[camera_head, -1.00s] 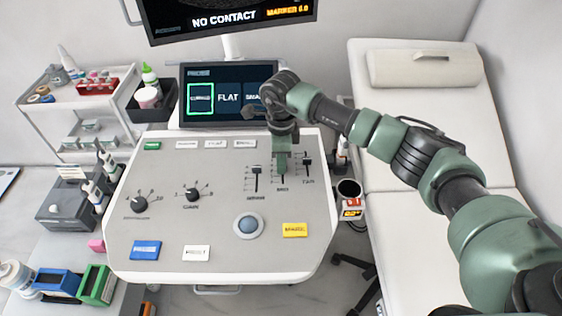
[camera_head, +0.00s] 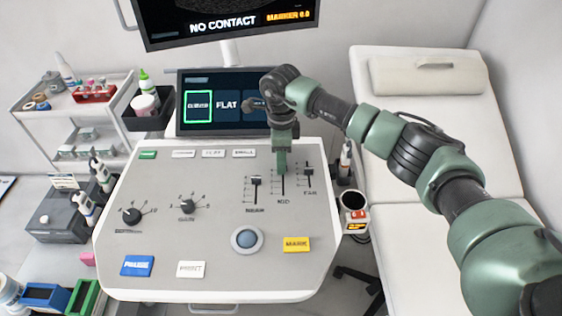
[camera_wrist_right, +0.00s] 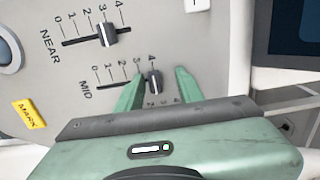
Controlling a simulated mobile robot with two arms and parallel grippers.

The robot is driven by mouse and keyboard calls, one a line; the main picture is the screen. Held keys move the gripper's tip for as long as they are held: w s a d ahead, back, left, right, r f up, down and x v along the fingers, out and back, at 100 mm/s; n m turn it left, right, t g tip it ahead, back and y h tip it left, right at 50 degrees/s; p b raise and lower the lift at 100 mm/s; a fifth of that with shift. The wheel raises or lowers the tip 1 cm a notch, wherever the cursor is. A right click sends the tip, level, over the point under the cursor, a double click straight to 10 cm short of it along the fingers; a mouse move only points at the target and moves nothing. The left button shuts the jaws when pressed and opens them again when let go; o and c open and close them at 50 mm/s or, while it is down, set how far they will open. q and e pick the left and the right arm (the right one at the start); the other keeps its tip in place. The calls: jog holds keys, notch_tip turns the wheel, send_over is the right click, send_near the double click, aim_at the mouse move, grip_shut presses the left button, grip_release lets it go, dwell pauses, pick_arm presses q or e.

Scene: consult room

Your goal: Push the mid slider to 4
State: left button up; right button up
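The mid slider's dark knob (camera_wrist_right: 155,84) shows in the right wrist view on its track marked MID, at about the 4 mark. My right gripper (camera_wrist_right: 160,76) has its two green fingers apart, one on each side of this knob. The finger on the 3 side is close to the knob, and I cannot tell if it touches; a gap shows on the other side. In the head view my right gripper (camera_head: 281,165) points down at the far end of the mid track (camera_head: 283,187) and hides the knob. My left gripper is not in view.
The near slider (camera_head: 257,181) and the far slider (camera_head: 309,172) flank the mid track on the grey console (camera_head: 215,220). A trackball (camera_head: 247,238) and a yellow MARK button (camera_head: 297,244) lie nearer. A screen (camera_head: 224,104) stands behind, and a couch (camera_head: 430,130) is at the right.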

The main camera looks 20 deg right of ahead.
jog(key=shift+s, duration=0.1)
notch_tip(320, 180, up, 8)
jog(key=shift+f+b, duration=0.15)
jog(key=shift+b, duration=0.75)
